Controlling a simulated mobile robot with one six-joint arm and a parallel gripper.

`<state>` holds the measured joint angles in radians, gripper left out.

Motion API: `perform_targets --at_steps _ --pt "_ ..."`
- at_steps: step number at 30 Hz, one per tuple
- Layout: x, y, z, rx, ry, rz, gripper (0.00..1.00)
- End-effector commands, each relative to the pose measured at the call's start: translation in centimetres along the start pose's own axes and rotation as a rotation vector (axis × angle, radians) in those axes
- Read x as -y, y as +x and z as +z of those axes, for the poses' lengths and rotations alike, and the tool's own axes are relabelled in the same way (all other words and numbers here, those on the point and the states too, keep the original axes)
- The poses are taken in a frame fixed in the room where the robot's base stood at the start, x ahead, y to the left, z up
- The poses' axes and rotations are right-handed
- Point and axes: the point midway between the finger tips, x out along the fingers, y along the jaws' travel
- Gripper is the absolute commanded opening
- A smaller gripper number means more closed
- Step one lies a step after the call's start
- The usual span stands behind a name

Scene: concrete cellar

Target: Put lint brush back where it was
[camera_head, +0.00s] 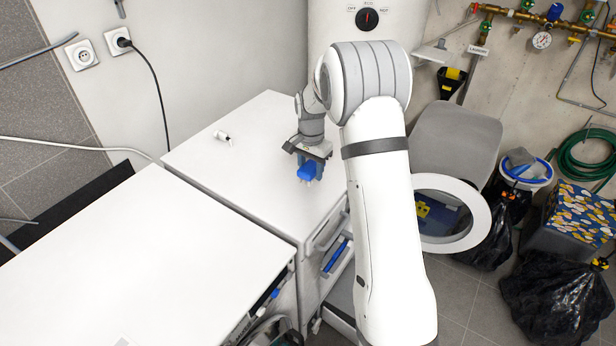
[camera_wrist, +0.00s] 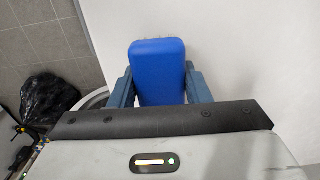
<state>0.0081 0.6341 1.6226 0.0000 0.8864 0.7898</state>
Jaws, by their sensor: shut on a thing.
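The lint brush (camera_head: 307,171) shows as a blue block in the head view, at my gripper (camera_head: 310,172) above the white top of the rear cabinet (camera_head: 262,130). In the wrist view the blue lint brush (camera_wrist: 158,72) stands between the two grey-blue fingers of my gripper (camera_wrist: 160,85), which are shut on it. Its lower part is hidden behind the gripper body. I cannot tell whether the brush touches the cabinet top.
A small white and black object (camera_head: 222,136) lies on the rear cabinet top, left of my gripper. The nearer white top (camera_head: 150,265) is mostly clear. A washing machine door (camera_head: 478,215) stands open at right. Black bags (camera_head: 555,300) lie on the floor.

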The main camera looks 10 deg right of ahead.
Motion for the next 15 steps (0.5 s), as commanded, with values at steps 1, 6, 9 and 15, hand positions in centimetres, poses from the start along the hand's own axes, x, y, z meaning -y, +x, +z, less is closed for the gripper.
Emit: perform_targets --at_steps 1,6,9,15 --pt "0.1 0.3 0.1 0.000 -0.002 0.000 0.22" --pt "0.2 2.5 0.2 0.001 -0.006 0.001 0.22" --pt "0.2 3.6 0.3 0.000 -0.007 0.000 0.22" --pt "0.3 3.7 0.3 -0.001 -0.008 -0.001 0.22"
